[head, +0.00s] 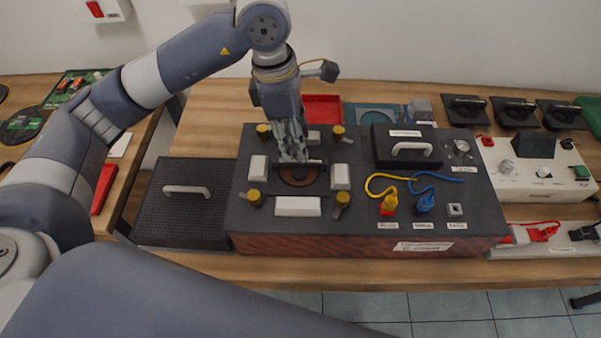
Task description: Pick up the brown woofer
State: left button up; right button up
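The brown woofer (297,178) is a round brown disc set in the top of the dark hi-fi box (360,240), between white blocks and brass-coloured knobs. My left gripper (296,160) points down right over the woofer, with its fingertips at or just above the disc's far part. The fingers hide part of the disc, and I cannot tell whether they touch it. The gap between the fingers is not clear in this view. My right gripper is not in view.
A black mesh cover (180,215) with a handle lies left of the box. A black handled lid (405,146), yellow and blue cables (437,177) and small connectors are on the box's right half. A white device (537,170) stands further right. A red tray (321,108) is behind.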

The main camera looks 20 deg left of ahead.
aim_at(300, 162)
pick_arm(q)
jog(key=shift+s+d+f, duration=0.1)
jog(key=shift+d+f, duration=0.05)
jog(key=shift+f, duration=0.75)
jog(key=f, duration=0.1)
jog(key=f+p, duration=0.1)
jog(key=f, duration=0.1)
jog(key=f+p, duration=0.1)
jog(key=f, duration=0.1)
jog(key=shift+d+f, duration=0.2)
jog(key=shift+d, duration=0.2)
jog(key=shift+w+f, duration=0.1)
jog(key=shift+w, duration=0.1)
jog(key=shift+f+b, duration=0.25)
jog(key=shift+b, duration=0.1)
jog(key=shift+c, duration=0.6)
grip_shut()
jog(key=shift+r, duration=0.1)
